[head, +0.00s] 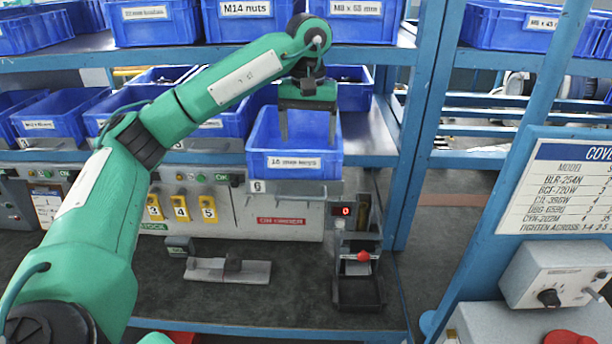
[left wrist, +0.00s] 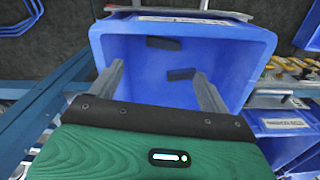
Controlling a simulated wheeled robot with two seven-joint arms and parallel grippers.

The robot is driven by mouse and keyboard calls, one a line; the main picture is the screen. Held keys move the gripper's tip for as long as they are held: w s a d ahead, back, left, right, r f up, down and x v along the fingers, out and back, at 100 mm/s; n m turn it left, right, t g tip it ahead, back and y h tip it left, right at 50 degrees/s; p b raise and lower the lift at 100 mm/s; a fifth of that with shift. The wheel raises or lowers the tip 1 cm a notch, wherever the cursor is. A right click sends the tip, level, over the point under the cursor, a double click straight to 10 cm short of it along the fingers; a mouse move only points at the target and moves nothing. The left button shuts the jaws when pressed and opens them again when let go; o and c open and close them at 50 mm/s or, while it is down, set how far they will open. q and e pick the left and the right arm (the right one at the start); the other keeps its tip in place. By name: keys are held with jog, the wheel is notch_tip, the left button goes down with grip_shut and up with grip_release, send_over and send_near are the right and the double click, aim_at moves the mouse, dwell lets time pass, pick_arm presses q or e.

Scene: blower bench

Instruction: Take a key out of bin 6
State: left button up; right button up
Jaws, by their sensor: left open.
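Bin 6 (head: 295,163) is a blue open bin on the lower shelf, at the right end of the row, with a white label and a "6" tag below it. My left gripper (head: 308,141) is open and points down over the bin. Its two fingers (left wrist: 158,70) show at the bin's mouth with nothing between them. My right gripper is out of view.
Other blue bins (head: 62,112) line the shelf to the left, and more stand on the shelf above (head: 250,22). A blue upright post (head: 418,130) rises just right of bin 6. Below are a bench (head: 220,300) and a small stand with a red knob (head: 362,257).

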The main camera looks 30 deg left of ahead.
pick_arm(q)
notch_tip(320, 180, down, 2)
jog(key=shift+s+f, duration=0.15)
jog(key=shift+f, duration=0.55)
jog(key=shift+s+f, duration=0.3)
jog(key=shift+f, duration=0.35)
jog(key=shift+s+f+p, duration=0.2)
jog(key=shift+f+p, duration=0.2)
jog(key=shift+f, duration=1.3)
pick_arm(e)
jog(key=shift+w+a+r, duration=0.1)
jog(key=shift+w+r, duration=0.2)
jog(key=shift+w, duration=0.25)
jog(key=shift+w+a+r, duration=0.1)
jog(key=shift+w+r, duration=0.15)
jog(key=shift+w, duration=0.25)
pick_arm(q)
jog(key=c, duration=1.1)
